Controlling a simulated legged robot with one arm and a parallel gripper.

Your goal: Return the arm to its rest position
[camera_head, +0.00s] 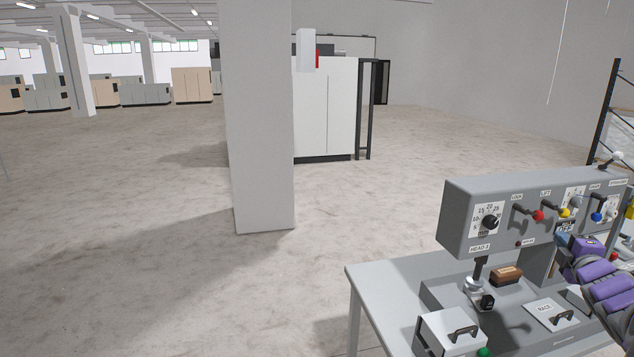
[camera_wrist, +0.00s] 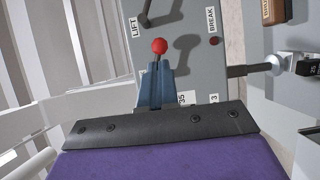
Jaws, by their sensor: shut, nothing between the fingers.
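My purple arm (camera_head: 606,285) reaches in from the right edge of the head view, in front of the grey control box (camera_head: 468,238). In the wrist view my gripper (camera_wrist: 158,68) is shut, with its blue-grey fingers together and nothing held between them. Its tips point at the red ball knob (camera_wrist: 160,46) of a lever, which shows just beyond them; I cannot tell whether they touch. The red knob also shows in the head view (camera_head: 538,216), on the box's front. The arm's base is out of view.
The box also carries a dial (camera_head: 489,222), a yellow knob (camera_head: 564,213) and a blue knob (camera_head: 597,217).

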